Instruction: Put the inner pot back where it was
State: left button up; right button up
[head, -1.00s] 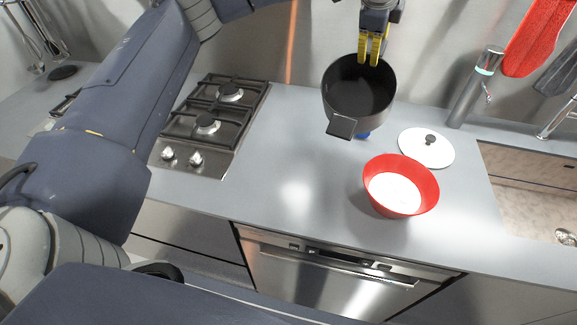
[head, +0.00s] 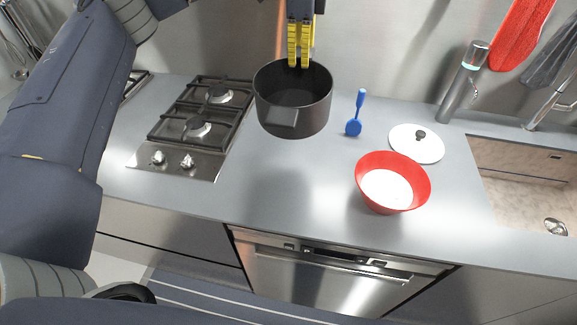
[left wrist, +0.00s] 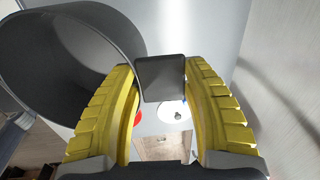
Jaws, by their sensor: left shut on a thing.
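The inner pot (head: 293,112) is a dark grey, round, open vessel with two flat block handles. It looks empty and upright, and appears held above the counter between the stove and the blue spatula. My left gripper (head: 299,62) comes down from above at the pot's far side, its yellow fingers closed on the far handle. In the left wrist view the handle (left wrist: 160,78) sits between the two yellow fingers, and the pot wall (left wrist: 70,75) fills the upper left. My right gripper is not in view.
A two-burner gas stove (head: 190,132) is left of the pot. The front-middle counter (head: 270,190) is clear.

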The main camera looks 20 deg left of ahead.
aim_at(301, 81)
pick_arm(q)
jog(key=shift+g, duration=0.5)
jog(key=shift+f, duration=0.25)
notch_tip(301, 81, down, 20)
jog(key=shift+r, duration=0.25)
jog(key=o, duration=1.5)
jog(key=shift+a, duration=0.1)
jog(key=shift+c, duration=0.2)
jog(key=shift+r, duration=6)
